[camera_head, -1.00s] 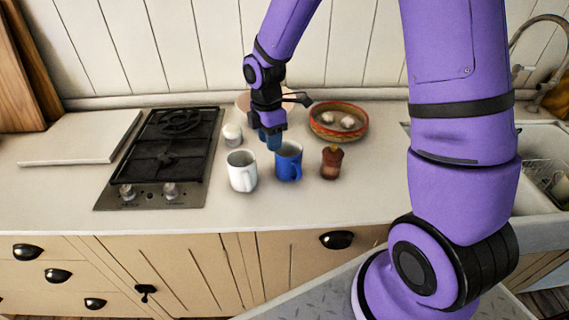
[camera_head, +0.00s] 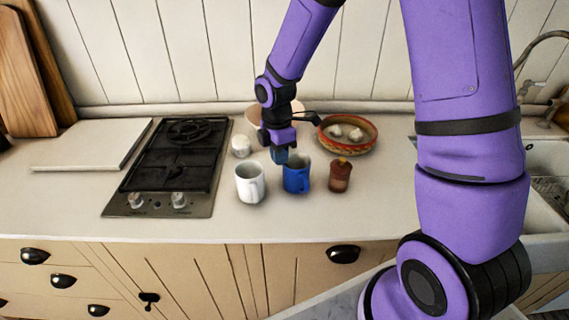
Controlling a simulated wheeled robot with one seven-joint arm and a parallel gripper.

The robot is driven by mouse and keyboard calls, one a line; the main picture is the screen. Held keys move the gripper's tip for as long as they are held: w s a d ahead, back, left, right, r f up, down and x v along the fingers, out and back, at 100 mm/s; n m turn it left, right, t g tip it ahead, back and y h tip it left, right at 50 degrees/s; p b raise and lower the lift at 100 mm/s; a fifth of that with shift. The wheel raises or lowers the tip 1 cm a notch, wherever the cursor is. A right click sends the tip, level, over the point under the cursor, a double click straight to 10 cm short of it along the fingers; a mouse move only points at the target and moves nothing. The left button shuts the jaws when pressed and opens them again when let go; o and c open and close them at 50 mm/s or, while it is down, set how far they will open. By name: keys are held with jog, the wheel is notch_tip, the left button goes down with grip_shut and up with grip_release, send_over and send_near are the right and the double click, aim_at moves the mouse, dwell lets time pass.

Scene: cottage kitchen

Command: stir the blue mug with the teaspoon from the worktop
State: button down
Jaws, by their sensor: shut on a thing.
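The blue mug (camera_head: 297,178) stands upright on the worktop, its handle facing the viewer's side. My gripper (camera_head: 280,157) points down just behind and to the left of the blue mug's rim, partly hidden by it. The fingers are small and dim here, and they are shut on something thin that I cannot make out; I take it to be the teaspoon. No teaspoon shows lying on the worktop. I cannot tell whether any part of it is inside the mug.
A white mug (camera_head: 250,184) stands just left of the blue one, a brown jar (camera_head: 340,176) to its right. A small white pot (camera_head: 241,146), a red-rimmed bowl (camera_head: 369,142) and a pinkish dish (camera_head: 254,113) are behind. The hob (camera_head: 172,162) is left; the front worktop is clear.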

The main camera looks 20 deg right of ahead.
notch_tip(320, 180, up, 10)
jog(key=shift+f, duration=0.15)
jog(key=d+r+m+t+y, duration=0.2)
jog(key=d+r+m+y, duration=0.1)
jog(key=r+m, duration=0.1)
jog(key=shift+w+d+r, duration=0.3)
jog(key=shift+r, duration=0.5)
jog(key=shift+f, duration=0.2)
